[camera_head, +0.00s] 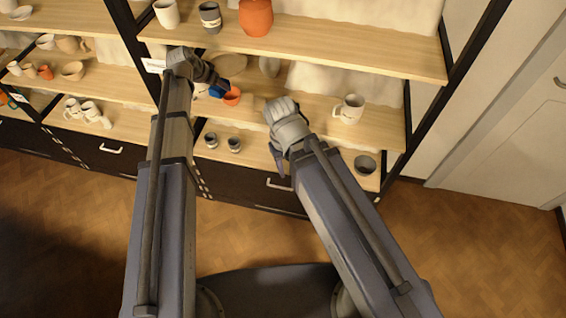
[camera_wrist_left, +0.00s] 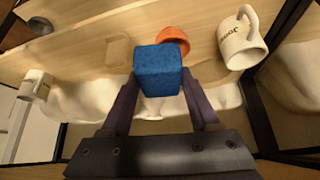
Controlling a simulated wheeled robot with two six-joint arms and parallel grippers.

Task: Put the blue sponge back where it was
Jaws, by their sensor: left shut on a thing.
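The blue sponge (camera_head: 217,91) is between the fingers of my left gripper (camera_head: 220,86), over the middle shelf. In the left wrist view the sponge (camera_wrist_left: 157,72) is a blue block, and my left gripper (camera_wrist_left: 160,98) is shut on its sides. Whether the sponge touches the shelf I cannot tell. My right gripper (camera_head: 279,165) hangs in front of the lower shelf, apart from the sponge; its fingers are partly hidden, so its opening cannot be told.
A small orange cup (camera_head: 232,96) stands close beside the sponge. A white mug (camera_head: 350,108) is to the right on the same shelf. Small dark-rimmed cups (camera_head: 234,144) and a grey bowl (camera_head: 365,164) stand on the lower shelf. The shelf board above (camera_head: 330,50) bounds the room overhead.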

